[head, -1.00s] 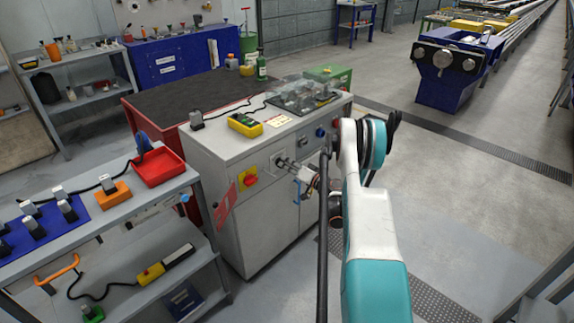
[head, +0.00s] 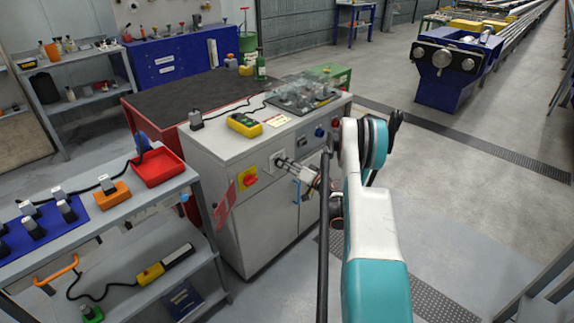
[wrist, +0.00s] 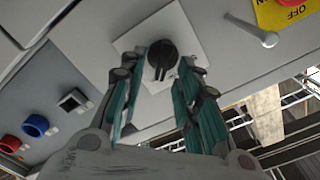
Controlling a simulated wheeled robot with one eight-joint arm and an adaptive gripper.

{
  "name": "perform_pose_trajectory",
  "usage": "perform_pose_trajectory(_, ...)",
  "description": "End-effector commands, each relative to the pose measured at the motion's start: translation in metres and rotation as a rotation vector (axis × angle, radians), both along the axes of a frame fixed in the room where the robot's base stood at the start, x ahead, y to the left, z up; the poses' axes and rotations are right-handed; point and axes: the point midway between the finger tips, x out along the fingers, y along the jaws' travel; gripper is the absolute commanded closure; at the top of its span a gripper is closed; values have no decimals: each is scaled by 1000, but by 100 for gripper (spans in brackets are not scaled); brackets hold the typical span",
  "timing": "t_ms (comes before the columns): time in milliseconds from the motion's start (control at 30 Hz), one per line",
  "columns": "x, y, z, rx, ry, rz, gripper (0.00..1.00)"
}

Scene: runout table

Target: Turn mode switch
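The mode switch is a black rotary knob (wrist: 161,58) on a square white plate (wrist: 203,42) on the front of the grey cabinet. In the wrist view my gripper (wrist: 163,64) has its two fingers apart, one on each side of the knob. Thin gaps seem to remain beside the knob; firm contact is not visible. In the head view my gripper (head: 285,163) reaches to the cabinet front (head: 240,215) from the right, and its fingers largely hide the knob.
A red rotary switch on a yellow plate (head: 249,179) sits left of my gripper. It also shows in the wrist view (wrist: 285,8). A blue button (wrist: 35,126) and a red button (wrist: 10,143) are on the same panel. A door handle (wrist: 252,30) sticks out nearby.

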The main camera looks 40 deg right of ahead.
Motion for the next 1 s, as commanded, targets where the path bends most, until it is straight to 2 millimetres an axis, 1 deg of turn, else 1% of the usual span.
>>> perform_pose_trajectory(300, -50, -5, 0, 0, 0, -3, 70)
perform_pose_trajectory(433, -63, -6, 0, 0, 0, -1, 70)
perform_pose_trajectory(600, -68, -6, 0, 0, 1, -1, 70)
perform_pose_trajectory(1000, -67, -6, 0, 0, 1, -1, 70)
